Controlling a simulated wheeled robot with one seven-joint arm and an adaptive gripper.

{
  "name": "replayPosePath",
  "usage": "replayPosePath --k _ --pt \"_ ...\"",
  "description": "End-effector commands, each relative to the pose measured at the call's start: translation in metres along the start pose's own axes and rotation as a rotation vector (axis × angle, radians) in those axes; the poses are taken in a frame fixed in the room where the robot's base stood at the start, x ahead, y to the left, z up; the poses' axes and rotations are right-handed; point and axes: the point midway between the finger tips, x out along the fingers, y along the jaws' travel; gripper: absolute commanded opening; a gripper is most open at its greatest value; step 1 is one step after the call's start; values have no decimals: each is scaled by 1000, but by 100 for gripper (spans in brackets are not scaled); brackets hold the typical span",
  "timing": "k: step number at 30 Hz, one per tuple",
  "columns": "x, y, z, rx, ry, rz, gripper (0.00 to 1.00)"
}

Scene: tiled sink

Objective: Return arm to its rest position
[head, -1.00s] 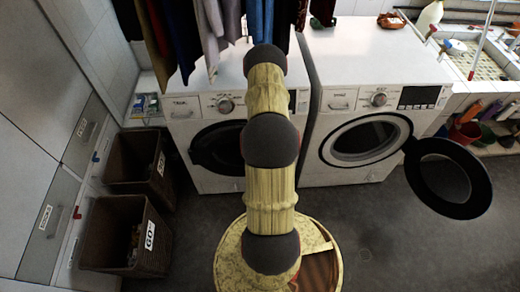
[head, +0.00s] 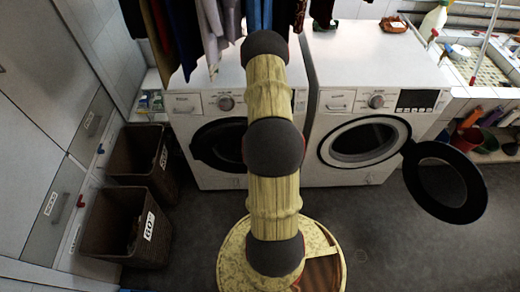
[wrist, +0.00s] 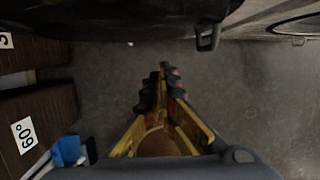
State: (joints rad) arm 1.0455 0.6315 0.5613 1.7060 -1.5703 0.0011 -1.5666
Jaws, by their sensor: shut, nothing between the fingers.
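My gripper (wrist: 165,85) shows in the wrist view with its yellow and dark fingers together and nothing between them. It points down over the grey floor. In the head view my arm (head: 274,195) rises from its round base at the bottom centre and reaches forward, in front of the left washing machine. The gripper itself is hidden there behind the arm.
The left washer (head: 185,105) stands behind my arm. The right washer (head: 345,70) has its round door (head: 472,185) swung open to the right. Two brown baskets (head: 105,230) (head: 125,165) stand at left. Clothes (head: 210,30) hang above. The floor at right is clear.

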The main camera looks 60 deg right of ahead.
Motion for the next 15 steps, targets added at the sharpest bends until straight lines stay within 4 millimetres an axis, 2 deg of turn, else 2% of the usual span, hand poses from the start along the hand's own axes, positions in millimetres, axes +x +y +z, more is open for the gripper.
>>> replayPosePath --k 1,6,15 --pt "-10 0 0 0 2 0 0" --pt "-25 0 -1 0 2 0 0" --pt "-28 0 -2 0 2 0 0"
